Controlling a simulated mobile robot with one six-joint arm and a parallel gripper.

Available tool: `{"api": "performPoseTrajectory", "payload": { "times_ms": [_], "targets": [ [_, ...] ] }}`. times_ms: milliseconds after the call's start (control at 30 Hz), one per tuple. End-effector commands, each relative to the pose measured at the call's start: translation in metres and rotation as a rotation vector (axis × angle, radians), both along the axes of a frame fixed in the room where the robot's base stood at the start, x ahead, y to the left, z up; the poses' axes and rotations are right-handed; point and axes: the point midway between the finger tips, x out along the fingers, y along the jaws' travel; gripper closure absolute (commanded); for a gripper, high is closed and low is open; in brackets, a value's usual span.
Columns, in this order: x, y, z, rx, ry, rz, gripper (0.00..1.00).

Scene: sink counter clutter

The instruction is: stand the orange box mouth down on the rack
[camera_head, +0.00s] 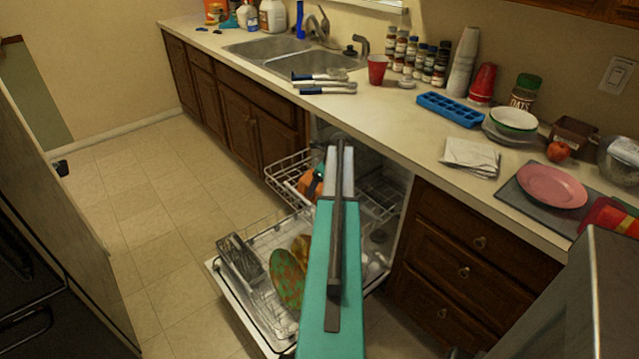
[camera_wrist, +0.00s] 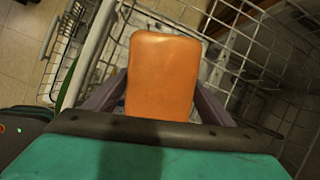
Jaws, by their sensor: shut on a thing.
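The orange box (camera_wrist: 160,75) fills the middle of the wrist view, closed side toward the camera. My gripper (camera_wrist: 160,105) is shut on it, with a dark finger at each side. In the head view the orange box (camera_head: 309,183) shows only in part, left of my teal arm, at the upper rack (camera_head: 283,165) of the open dishwasher. White rack wires also lie around and behind the box in the wrist view (camera_wrist: 240,50). I cannot tell whether the box touches the wires, and its mouth is hidden.
The lower rack (camera_head: 222,283) below holds a green patterned plate (camera_head: 286,278) and a cutlery basket (camera_head: 240,258). The counter (camera_head: 400,130) above carries a red cup (camera_head: 377,69), a blue tray (camera_head: 451,109) and a pink plate (camera_head: 552,186). Floor at left is clear.

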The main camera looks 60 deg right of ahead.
Motion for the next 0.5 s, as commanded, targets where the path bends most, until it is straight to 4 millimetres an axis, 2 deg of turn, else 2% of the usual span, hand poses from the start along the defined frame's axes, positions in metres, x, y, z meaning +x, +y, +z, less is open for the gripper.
{"api": "performPoseTrajectory", "payload": {
  "times_ms": [133, 500],
  "targets": [
    [-0.0010, 0.0012, -0.0097, 0.004, 0.006, 0.000, 0.68],
    [-0.0024, 0.0015, -0.0131, 0.007, 0.009, 0.000, 0.69]
  ]
}}
